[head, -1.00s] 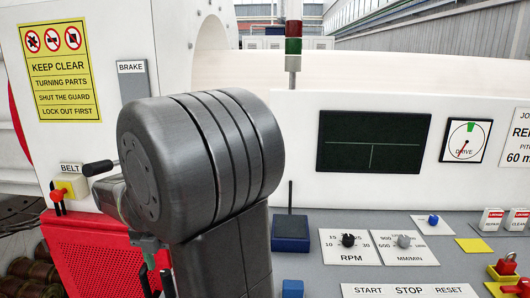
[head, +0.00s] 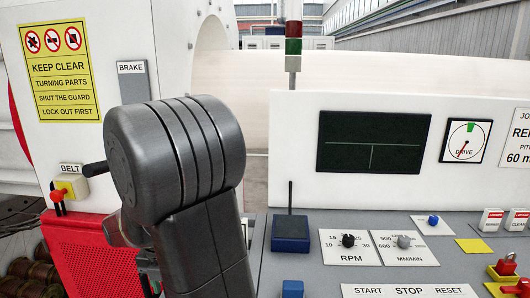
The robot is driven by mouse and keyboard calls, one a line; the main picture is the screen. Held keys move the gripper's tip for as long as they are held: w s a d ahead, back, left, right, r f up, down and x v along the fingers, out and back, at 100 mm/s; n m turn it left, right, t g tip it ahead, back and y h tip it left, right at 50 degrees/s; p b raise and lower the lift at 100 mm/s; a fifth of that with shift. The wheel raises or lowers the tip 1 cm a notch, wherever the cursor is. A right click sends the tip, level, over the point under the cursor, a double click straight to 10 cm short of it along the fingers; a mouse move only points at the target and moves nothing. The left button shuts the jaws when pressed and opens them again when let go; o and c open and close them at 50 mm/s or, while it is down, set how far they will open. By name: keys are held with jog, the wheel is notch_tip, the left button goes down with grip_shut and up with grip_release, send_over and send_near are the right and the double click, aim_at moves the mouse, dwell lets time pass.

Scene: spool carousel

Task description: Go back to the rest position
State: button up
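My arm stands large in the left middle of the head view, a dark grey link that hides part of the machine behind it. The control desk (head: 340,222) is to the right of the arm, with the RPM knob (head: 348,241) and the MM/MIN knob (head: 403,242). No object is seen held.
The red perforated guard (head: 85,250), the belt switch (head: 70,188) and a black handle (head: 94,170) are left of my arm. A blue box with an antenna (head: 290,234) stands on the desk. A dark screen (head: 373,142) and drive dial (head: 465,141) are on the upright panel.

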jog(key=shift+m, duration=0.4)
jog(key=m, duration=0.4)
jog(key=shift+m, duration=0.4)
jog(key=m, duration=0.6)
jog(key=shift+b, duration=0.4)
jog(key=shift+r, duration=0.1)
